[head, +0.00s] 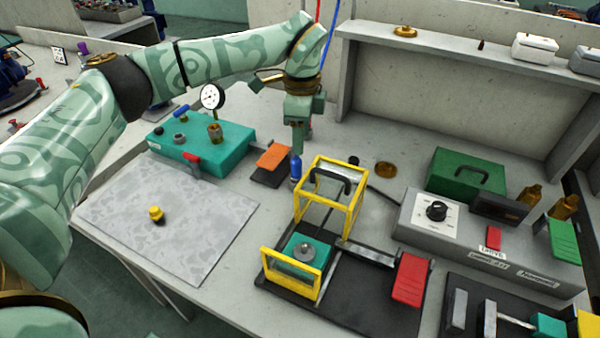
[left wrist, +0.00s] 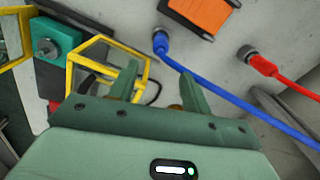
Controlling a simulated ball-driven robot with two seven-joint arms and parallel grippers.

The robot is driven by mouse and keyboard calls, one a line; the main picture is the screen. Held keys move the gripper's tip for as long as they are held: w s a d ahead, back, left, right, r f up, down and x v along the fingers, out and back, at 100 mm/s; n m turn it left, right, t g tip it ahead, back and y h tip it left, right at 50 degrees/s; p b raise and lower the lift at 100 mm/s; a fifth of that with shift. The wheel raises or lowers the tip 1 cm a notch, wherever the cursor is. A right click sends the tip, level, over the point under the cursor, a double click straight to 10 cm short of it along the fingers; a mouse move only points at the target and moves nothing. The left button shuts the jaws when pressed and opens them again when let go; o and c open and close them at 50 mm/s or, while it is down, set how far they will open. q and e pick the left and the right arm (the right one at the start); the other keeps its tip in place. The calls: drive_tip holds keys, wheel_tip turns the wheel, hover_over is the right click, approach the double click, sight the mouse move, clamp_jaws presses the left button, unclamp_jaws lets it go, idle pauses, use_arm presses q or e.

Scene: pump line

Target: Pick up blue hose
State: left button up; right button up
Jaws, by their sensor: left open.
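The hose end lies ahead of the gap between the fingers, and the hose passes behind the right fingertip. Whether a finger touches the hose, I cannot tell. My right gripper is not in view.
A red hose (left wrist: 263,66) lies beside the blue one. An orange-topped block (head: 272,157) is left of the hose end, and a yellow frame (head: 358,212) stands close on its right. A teal box with a gauge (head: 230,155) is farther left. The grey mat (head: 190,240) is mostly clear.

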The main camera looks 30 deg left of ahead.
sight(296, 159)
use_arm(q)
wheel_tip(296, 159, down, 5)
drive_tip(key=shift+a+f+b, duration=0.1)
drive_tip(key=shift+b, duration=0.5)
drive_tip(key=f, duration=0.1)
drive_tip(key=f+b, duration=0.1)
drive_tip(key=f, duration=0.1)
drive_tip(key=a+f+b, duration=0.1)
drive_tip(key=shift+s+f, duration=0.25)
drive_tip(key=shift+s, duration=0.05)
drive_tip(key=shift+f+b, duration=0.35)
drive_tip(key=shift+d+r, duration=0.1)
drive_tip(key=shift+r, duration=0.05)
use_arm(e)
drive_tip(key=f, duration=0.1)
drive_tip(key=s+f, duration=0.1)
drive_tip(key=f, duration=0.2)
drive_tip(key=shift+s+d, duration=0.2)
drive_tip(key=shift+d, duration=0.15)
use_arm(q)
drive_tip(key=c, duration=1)
